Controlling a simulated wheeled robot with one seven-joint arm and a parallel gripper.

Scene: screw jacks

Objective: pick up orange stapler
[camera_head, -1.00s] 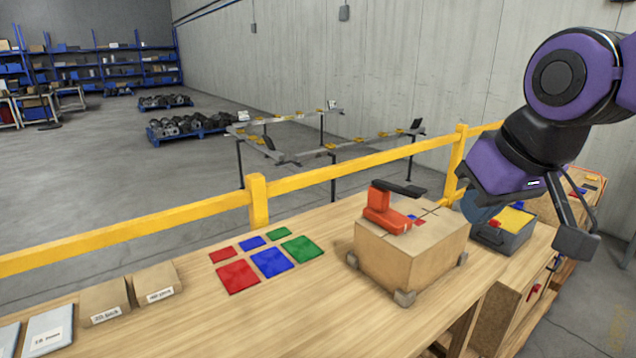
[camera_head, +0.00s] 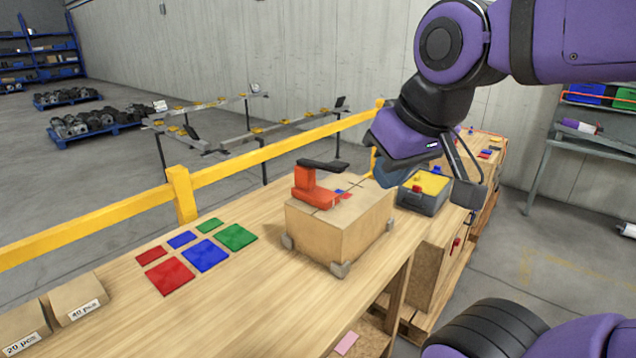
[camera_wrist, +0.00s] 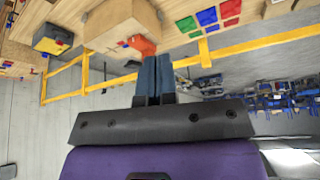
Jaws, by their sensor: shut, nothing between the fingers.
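The orange stapler (camera_head: 316,189) with a black top arm lies on top of a cardboard box (camera_head: 334,236) on the wooden workbench. It also shows in the wrist view, as an orange shape (camera_wrist: 142,46) just beyond the fingertips and partly hidden by them. My gripper (camera_wrist: 157,60) has its two blue-grey fingers together, with nothing between them.
Red, blue and green squares (camera_head: 205,255) lie left of the box. A dark case with yellow contents (camera_head: 425,192) stands right of it. A yellow rail (camera_head: 290,145) runs along the bench's far side. Small cartons (camera_head: 74,298) sit at the left. Bare bench lies in front of the squares.

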